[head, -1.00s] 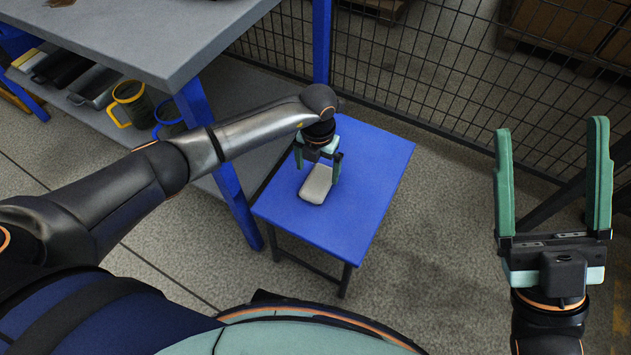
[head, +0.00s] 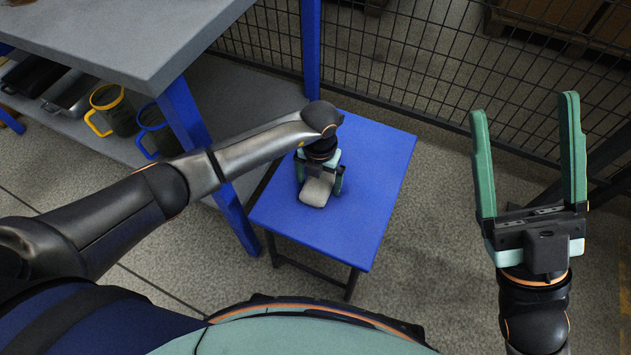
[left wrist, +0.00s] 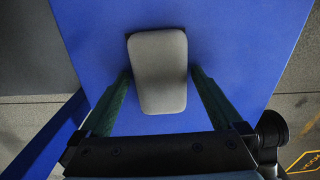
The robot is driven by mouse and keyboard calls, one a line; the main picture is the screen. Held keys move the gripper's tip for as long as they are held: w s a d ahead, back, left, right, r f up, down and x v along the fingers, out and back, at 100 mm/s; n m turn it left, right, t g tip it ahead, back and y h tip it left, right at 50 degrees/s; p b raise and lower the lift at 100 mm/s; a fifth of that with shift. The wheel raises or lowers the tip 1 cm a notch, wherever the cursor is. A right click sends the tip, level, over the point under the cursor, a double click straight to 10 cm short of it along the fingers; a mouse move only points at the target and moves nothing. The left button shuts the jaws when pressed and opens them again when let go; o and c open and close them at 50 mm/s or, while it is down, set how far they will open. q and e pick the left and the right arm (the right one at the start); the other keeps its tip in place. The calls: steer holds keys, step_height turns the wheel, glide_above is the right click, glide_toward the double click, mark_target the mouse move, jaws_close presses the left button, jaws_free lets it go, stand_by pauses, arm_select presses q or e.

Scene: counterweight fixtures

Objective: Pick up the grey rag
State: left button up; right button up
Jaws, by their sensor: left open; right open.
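The grey rag (head: 316,191) is a folded, rounded block lying on a small blue table (head: 370,165). My left gripper (head: 320,187) points down over it, open, with one finger on each side. In the left wrist view the rag (left wrist: 158,70) lies between the two green fingertips (left wrist: 160,75) and reaches beyond them, with gaps showing beside it. Part of the rag is hidden under the gripper in the head view. My right gripper (head: 526,155) is open and empty, raised at the right, away from the table.
A grey workbench (head: 130,35) with blue legs stands at the left. A black wire fence (head: 430,80) runs behind the blue table. The rest of the tabletop is clear.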

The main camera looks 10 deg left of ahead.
mark_target(319, 182)
arm_select(q)
steer(key=c, duration=1.2)
steer(key=shift+r, duration=0.15)
step_height(319, 182, up, 9)
steer(key=p, duration=0.3)
steer(key=shift+f, duration=0.2)
steer(key=shift+r, duration=0.6)
arm_select(e)
steer(key=shift+s+d+r+n, duration=0.1)
steer(key=shift+r+n, duration=0.1)
steer(key=shift+r, duration=0.7)
steer(key=shift+s+d+r+n, duration=0.1)
steer(key=shift+r+n, duration=0.1)
steer(key=shift+r, duration=0.7)
steer(key=shift+w, duration=0.1)
